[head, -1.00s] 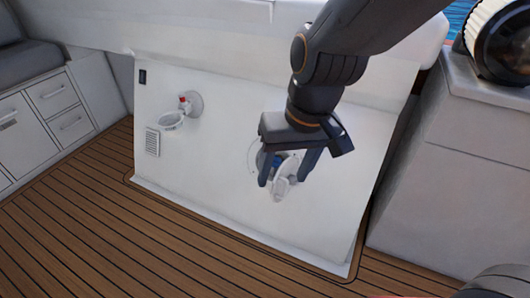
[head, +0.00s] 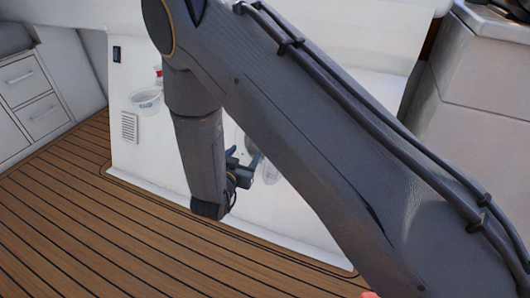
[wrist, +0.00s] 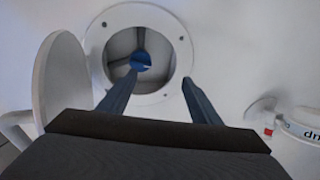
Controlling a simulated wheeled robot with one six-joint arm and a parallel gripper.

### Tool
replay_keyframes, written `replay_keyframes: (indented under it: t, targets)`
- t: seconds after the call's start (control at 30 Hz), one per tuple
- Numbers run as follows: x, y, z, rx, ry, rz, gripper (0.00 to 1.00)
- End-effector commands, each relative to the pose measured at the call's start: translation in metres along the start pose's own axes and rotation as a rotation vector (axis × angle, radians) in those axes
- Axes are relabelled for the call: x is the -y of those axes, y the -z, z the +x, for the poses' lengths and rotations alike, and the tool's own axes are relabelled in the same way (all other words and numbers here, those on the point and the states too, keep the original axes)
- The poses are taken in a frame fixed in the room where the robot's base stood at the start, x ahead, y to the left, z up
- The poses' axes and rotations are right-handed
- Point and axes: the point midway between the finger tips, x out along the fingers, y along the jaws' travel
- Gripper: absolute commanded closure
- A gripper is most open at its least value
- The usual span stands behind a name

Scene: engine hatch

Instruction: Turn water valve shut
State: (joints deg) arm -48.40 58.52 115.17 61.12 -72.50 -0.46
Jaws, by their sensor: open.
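The blue water valve (wrist: 141,61) sits inside a round opening with a white ring (wrist: 172,27) in the white panel. In the wrist view it lies between and beyond the fingertips, slightly left of centre. My gripper (wrist: 162,80) is open and empty, its two fingers pointing at the opening. I see no contact with the valve. A round white lid (wrist: 60,78) stands swung open left of the opening in the wrist view. In the head view my arm hides the valve and most of the opening; part of my gripper (head: 238,163) shows beside the forearm.
The wooden deck (head: 110,225) is clear. Drawers (head: 35,100) stand at left.

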Motion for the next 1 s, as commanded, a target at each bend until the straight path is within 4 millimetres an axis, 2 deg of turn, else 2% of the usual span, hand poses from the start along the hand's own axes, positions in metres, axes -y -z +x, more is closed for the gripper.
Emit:
replay_keyframes:
  t: [0.03,0.17,0.33,0.47,1.0]
  targets:
    - [-0.007,-0.016,0.002,-0.047,-0.022,-0.017,0.42]
    - [-0.021,-0.031,0.0,-0.163,-0.07,-0.049,0.42]
    - [-0.031,-0.038,-0.005,-0.244,-0.101,-0.073,0.42]
    - [-0.034,-0.036,0.001,-0.259,-0.108,-0.075,0.42]
    - [-0.042,-0.013,0.09,-0.257,-0.107,-0.075,0.42]
